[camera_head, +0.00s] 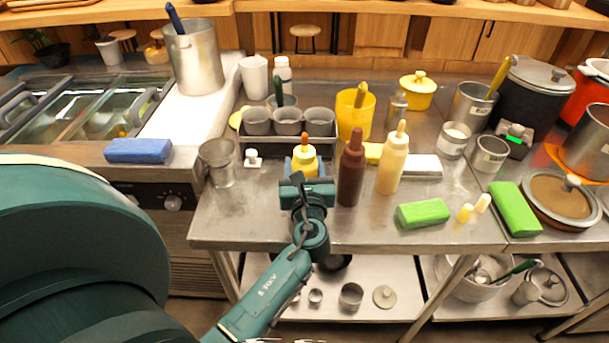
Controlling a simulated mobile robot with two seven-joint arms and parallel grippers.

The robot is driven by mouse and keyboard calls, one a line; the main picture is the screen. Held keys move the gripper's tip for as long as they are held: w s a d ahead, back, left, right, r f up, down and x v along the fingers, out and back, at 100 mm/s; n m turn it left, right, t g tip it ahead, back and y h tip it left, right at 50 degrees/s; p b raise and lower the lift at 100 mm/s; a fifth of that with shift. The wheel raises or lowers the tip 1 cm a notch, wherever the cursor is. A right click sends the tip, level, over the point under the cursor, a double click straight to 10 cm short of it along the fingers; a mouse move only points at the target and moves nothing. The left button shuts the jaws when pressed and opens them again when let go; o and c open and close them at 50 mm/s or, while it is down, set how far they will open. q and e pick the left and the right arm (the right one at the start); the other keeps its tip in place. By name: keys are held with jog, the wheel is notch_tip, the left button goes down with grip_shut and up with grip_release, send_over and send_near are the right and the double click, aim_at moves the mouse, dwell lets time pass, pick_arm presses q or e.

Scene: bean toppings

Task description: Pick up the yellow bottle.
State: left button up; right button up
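The gripper body and wrist hide the lower part of the bottle. I cannot tell whether the fingers touch the bottle or stand slightly apart from it. My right gripper is not in view.
A dark brown bottle (350,172) stands close to the right of the gripper, with a cream bottle (392,160) beyond it. A rack (288,142) of grey containers is just behind. A green sponge (423,213) lies at the front right. The table's front left is mostly clear.

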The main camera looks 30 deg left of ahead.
pick_arm(q)
notch_tip(320, 180, up, 10)
jog(key=p, duration=0.2)
jog(key=shift+p, duration=0.35)
jog(key=shift+o, duration=0.3)
dwell(0.6)
